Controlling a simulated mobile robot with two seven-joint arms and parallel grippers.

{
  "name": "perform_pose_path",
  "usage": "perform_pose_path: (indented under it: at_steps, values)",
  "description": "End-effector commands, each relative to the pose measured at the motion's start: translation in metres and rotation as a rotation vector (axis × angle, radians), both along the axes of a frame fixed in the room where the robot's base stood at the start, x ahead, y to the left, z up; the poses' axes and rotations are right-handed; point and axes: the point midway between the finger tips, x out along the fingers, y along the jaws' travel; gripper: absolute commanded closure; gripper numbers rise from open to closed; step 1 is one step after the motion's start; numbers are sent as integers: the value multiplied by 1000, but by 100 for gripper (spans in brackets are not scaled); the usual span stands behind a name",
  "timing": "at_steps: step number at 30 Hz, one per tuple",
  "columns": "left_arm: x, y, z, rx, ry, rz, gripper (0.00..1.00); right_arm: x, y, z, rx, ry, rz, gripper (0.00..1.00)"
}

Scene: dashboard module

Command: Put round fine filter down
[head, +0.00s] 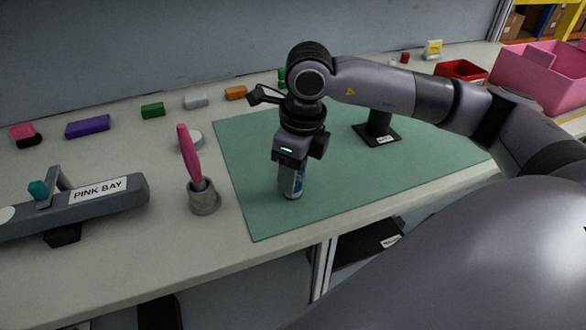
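My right gripper (291,169) points straight down over the front left part of the green mat (250,215). It is shut on a small upright cylinder with a blue and white label, which I take to be the round fine filter (294,187). The gripper hides the filter's upper part. The filter's lower end is at or just above the mat; I cannot tell if it touches. My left gripper is not in view.
A grey holder (204,200) with a pink tool stands left of the mat. A grey module marked PINK BAY (100,192) lies at the left. Small coloured blocks line the back. A black stand (377,132) is on the mat; red (461,70) and pink bins (540,75) are at right.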

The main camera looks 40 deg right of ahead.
Motion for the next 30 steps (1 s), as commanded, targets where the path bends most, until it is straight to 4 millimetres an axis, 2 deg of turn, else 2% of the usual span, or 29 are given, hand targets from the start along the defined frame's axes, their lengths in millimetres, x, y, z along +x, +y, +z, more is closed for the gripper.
perform_pose_path:
  at_steps: [8, 13, 24, 30]
  values:
    - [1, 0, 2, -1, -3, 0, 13, 0, 0, 1, 0, 0, 0, 54]
    - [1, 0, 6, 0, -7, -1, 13, 0, 0, 10, 1, -3, 0, 54]
    - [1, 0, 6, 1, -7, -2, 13, -7, -4, 87, 2, -5, 2, 54]
    - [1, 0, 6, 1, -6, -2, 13, -11, -7, 115, 1, -2, 1, 54]
